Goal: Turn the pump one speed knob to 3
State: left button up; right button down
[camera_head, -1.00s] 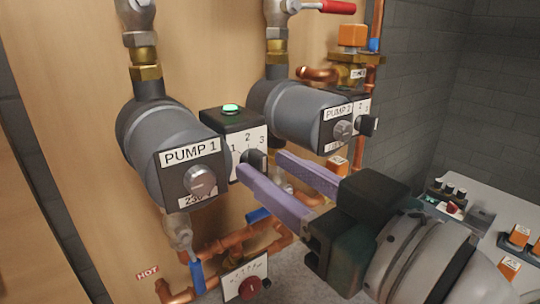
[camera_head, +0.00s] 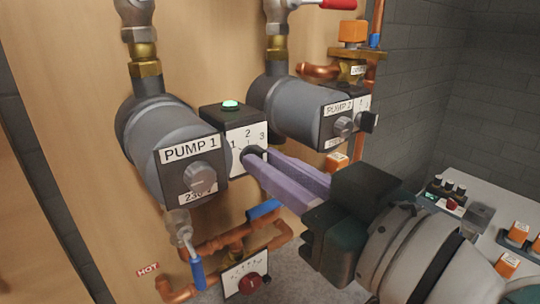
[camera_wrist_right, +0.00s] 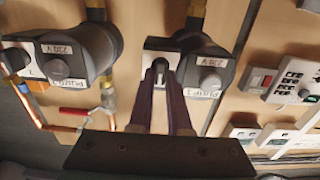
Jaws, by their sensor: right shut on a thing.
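Pump 1 (camera_head: 150,125) is a grey cylinder with a PUMP 1 label. Its speed box (camera_head: 228,117) has a lit green lamp on top and a white dial face (camera_head: 240,137) with 1, 2 and 3. The black speed knob (camera_head: 254,152) is mostly hidden by my right gripper (camera_head: 257,168). That gripper's purple fingers are shut on the knob. In the right wrist view, which is upside down, the knob (camera_wrist_right: 160,66) sits between the fingertips. I cannot tell which number its pointer faces. My left gripper is not in view.
Pump 2 (camera_head: 298,105) with its own knob (camera_head: 368,122) stands just right of the dial. Copper pipes, a blue valve handle (camera_head: 264,209) and a red-knobbed dial plate (camera_head: 245,274) lie below. A control panel (camera_head: 480,215) is at the right.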

jog(key=shift+m, duration=0.3)
jog(key=m, duration=0.8)
jog(key=shift+w+d, duration=0.1)
jog(key=shift+d, duration=0.05)
jog(key=shift+m, duration=0.3)
dwell(0.5)
jog(key=c, duration=0.9)
grip_release()
jog(key=shift+o, duration=0.2)
jog(key=shift+f, duration=0.1)
